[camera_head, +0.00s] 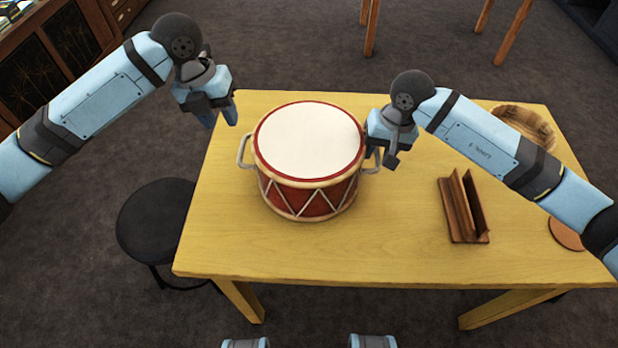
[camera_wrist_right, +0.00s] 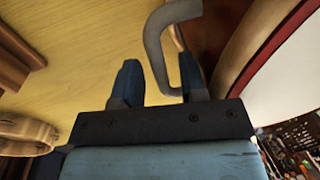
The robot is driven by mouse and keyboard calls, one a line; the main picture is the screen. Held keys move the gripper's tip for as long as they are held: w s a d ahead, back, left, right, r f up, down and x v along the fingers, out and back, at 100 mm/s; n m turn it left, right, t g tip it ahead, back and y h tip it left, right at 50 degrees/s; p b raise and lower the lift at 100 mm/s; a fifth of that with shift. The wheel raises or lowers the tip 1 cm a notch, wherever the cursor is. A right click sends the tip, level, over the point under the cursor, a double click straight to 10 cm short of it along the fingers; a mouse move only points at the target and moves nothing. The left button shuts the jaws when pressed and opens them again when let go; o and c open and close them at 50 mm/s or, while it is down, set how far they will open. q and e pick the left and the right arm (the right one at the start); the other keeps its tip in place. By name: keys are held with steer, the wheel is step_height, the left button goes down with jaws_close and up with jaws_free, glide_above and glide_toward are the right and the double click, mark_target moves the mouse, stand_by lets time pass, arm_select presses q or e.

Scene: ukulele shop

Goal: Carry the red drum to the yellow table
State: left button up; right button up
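The red drum (camera_head: 306,195), with a white top, cream rims and zigzag trim, stands upright on the yellow table (camera_head: 240,245). Its metal left handle (camera_head: 243,151) is free. My left gripper (camera_head: 219,117) is open and empty, above and left of the drum, apart from that handle. My right gripper (camera_head: 383,153) is at the drum's right handle (camera_head: 374,162). In the right wrist view the fingers (camera_wrist_right: 160,75) are spread, with the grey handle (camera_wrist_right: 155,45) reaching between them. The drum's red side also shows there (camera_wrist_right: 212,35).
A wooden rack (camera_head: 463,207), a woven bowl (camera_head: 524,122) and a round brown disc (camera_head: 565,234) are on the table's right side. A black stool (camera_head: 155,220) stands at the table's left. The table front is clear.

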step_height(320, 180, up, 12)
steer(key=d, duration=0.2)
steer(key=shift+d, duration=0.15)
steer(key=shift+s+f, duration=0.15)
stand_by(0.4)
